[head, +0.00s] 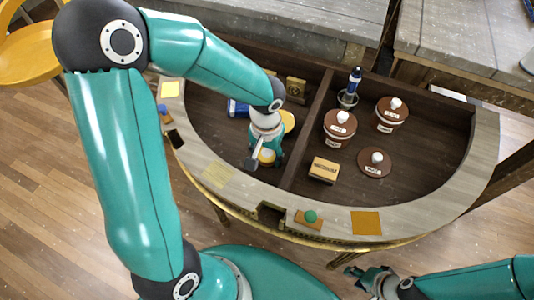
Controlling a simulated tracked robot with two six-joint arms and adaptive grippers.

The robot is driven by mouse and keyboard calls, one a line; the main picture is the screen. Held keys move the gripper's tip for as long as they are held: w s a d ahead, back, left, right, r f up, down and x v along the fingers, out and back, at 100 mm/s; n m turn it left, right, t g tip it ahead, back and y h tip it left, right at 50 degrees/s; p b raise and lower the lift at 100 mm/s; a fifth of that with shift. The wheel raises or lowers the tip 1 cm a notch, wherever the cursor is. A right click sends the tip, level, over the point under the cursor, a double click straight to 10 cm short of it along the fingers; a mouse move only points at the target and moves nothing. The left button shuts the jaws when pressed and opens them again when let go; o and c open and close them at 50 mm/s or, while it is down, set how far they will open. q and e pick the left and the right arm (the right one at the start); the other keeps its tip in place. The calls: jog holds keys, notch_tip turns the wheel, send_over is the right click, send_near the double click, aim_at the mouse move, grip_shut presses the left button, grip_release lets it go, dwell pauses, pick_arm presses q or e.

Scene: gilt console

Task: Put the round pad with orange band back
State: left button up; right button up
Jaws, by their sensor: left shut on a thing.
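My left gripper (267,155) reaches down into the left compartment of the curved console. It is shut on a small round pale thing with a yellow-orange face (266,156), which looks like the round pad with orange band. The fingers and wrist hide part of it, and its band is too small to make out. A yellow round thing (288,121) lies just behind the gripper, partly covered by my wrist. My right gripper (357,276) is low at the bottom right, outside the console's front edge, away from the objects; its finger opening is unclear.
A divider (308,135) separates the compartments. A blue item (237,109) lies left. The rim (420,215) carries coloured patches.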

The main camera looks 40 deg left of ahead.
aim_at(266, 154)
pick_arm(q)
jog(key=shift+f, duration=0.15)
jog(key=o, duration=1.1)
jog(key=shift+r, duration=0.35)
notch_tip(266, 154, up, 12)
jog(key=shift+f+p, duration=0.1)
jog(key=shift+p, duration=0.75)
jog(key=shift+f, duration=0.1)
